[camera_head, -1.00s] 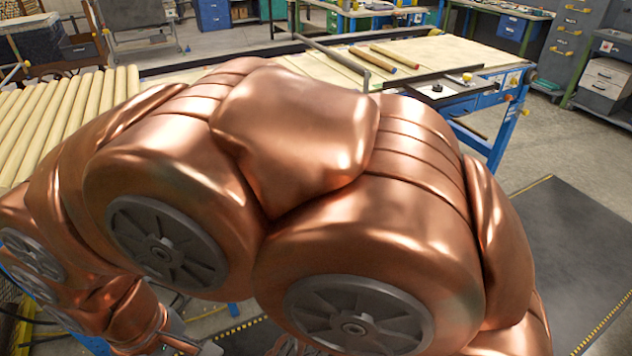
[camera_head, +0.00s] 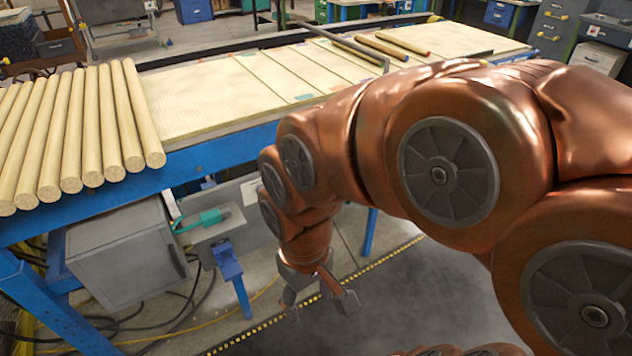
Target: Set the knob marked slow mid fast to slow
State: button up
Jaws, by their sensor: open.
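My gripper (camera_head: 322,306) hangs in front of the blue-framed table, low over the dark floor. Its fingers are spread and nothing is between them. I cannot make out a knob marked slow mid fast or any such lettering now. My copper arm covers the right end of the table, where a small dark round part showed on a plate earlier. A grey control box (camera_head: 252,190) is under the table edge, left of my gripper, with its face partly hidden.
Pale round wooden rods (camera_head: 75,130) lie side by side on the left of the table (camera_head: 205,95). A grey cabinet (camera_head: 120,260) stands below them. A teal part (camera_head: 208,218) and a blue post (camera_head: 232,270) stick out near the box. Cables (camera_head: 180,320) lie on the floor.

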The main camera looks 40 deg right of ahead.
jog(key=w+d+f+t+y+b, duration=0.1)
jog(key=w+d+f+t+b, duration=0.2)
jog(key=w+f+b, duration=0.45)
jog(key=w+d+f+t+y+b, duration=0.1)
jog(key=w+d+f+t+b, duration=0.2)
jog(key=w, duration=0.8)
jog(key=w+d+f+t+b, duration=0.2)
jog(key=w+f+t+b, duration=0.15)
jog(key=w+f, duration=0.5)
jog(key=w+d+m+t+h+b, duration=0.2)
jog(key=w+d+t+b, duration=0.25)
jog(key=d, duration=0.45)
jog(key=w+d+m+t+h+b, duration=0.2)
jog(key=w+d+t+b, duration=0.25)
jog(key=d, duration=0.55)
jog(key=shift+w+d+r+b, duration=0.1)
jog(key=shift+w+b, duration=0.1)
jog(key=shift+w, duration=1.7)
jog(key=shift+w+d+b, duration=0.1)
jog(key=shift+w+b, duration=0.1)
jog(key=shift+w, duration=1.65)
jog(key=shift+c, duration=0.2)
